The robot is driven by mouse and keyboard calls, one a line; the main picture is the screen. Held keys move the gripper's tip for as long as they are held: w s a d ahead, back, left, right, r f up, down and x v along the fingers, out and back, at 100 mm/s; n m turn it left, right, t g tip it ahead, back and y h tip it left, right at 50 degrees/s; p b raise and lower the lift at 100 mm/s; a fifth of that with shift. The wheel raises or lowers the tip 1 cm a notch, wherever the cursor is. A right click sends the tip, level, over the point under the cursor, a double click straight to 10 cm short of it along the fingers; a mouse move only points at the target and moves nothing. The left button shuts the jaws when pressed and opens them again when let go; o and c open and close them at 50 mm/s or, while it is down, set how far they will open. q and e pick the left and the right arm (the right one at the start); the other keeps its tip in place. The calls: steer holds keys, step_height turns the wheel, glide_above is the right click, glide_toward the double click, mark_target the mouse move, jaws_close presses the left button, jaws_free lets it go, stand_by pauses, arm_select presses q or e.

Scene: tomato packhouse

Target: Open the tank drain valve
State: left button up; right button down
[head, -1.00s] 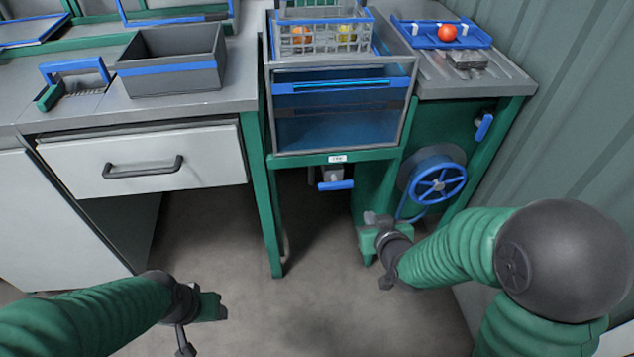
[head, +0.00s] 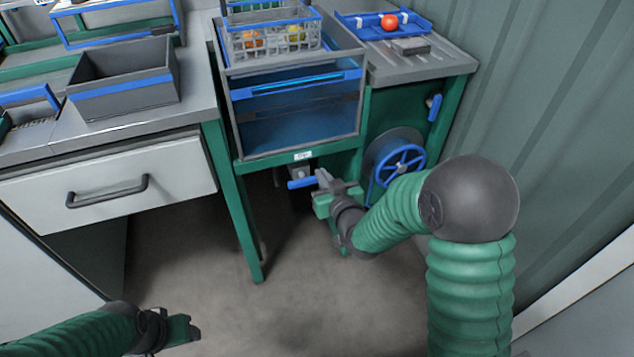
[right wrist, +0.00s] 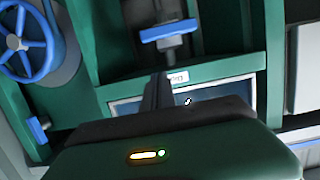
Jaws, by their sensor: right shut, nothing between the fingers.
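The tank (head: 297,112) is a clear-walled box with blue water in a green frame. Its drain valve, a grey body with a blue lever (head: 300,184), hangs under the tank's front edge below a small white label. The lever lies crosswise, left to right. It also shows in the right wrist view (right wrist: 168,31). My right gripper (head: 322,181) is shut and empty, close to the right end of the lever; I cannot tell whether they touch. Its dark fingers (right wrist: 158,90) show in the right wrist view. My left gripper (head: 190,330) is low at the left, away from the valve.
A blue handwheel (head: 404,166) is right of the valve, with a small blue handle (head: 435,106) above it. A crate (head: 270,40) sits over the tank. A drawer unit (head: 110,185) stands left. The floor in front is clear.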

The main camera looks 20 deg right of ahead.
mark_target(305, 182)
steer(key=w+f+b, duration=0.3)
steer(key=w+f, duration=0.1)
steer(key=f, duration=0.1)
steer(key=shift+w+b, duration=0.15)
steer(key=shift+b, duration=0.15)
